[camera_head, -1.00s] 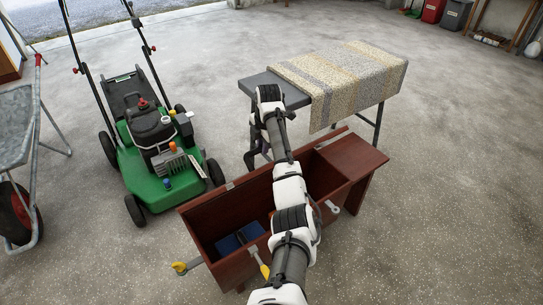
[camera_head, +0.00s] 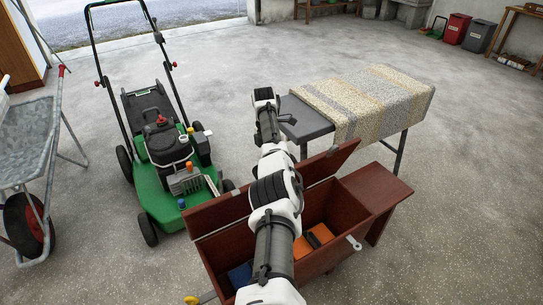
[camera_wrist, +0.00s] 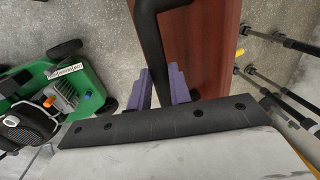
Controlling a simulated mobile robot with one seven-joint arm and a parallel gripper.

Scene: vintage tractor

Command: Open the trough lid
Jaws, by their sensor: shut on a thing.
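The trough (camera_head: 340,255) is a long reddish-brown wooden box on the floor, open at the top. Its lid (camera_head: 335,160) is raised and tilted along the far long side, with part hidden behind my arm. In the wrist view the lid's brown panel (camera_wrist: 205,50) fills the upper middle, with a curved black handle (camera_wrist: 150,35) on it. My gripper (camera_wrist: 162,75) has its purple fingers on both sides of the handle and is shut on it. In the head view my own arm hides the gripper.
Blue (camera_head: 240,275) and orange (camera_head: 302,246) items lie in the trough. A flat wooden top (camera_head: 378,187) covers its right end. A green lawnmower (camera_head: 165,195) stands close at left, a cloth-covered table (camera_head: 375,100) behind. A wheelbarrow (camera_head: 30,140) is far left. Floor at right is clear.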

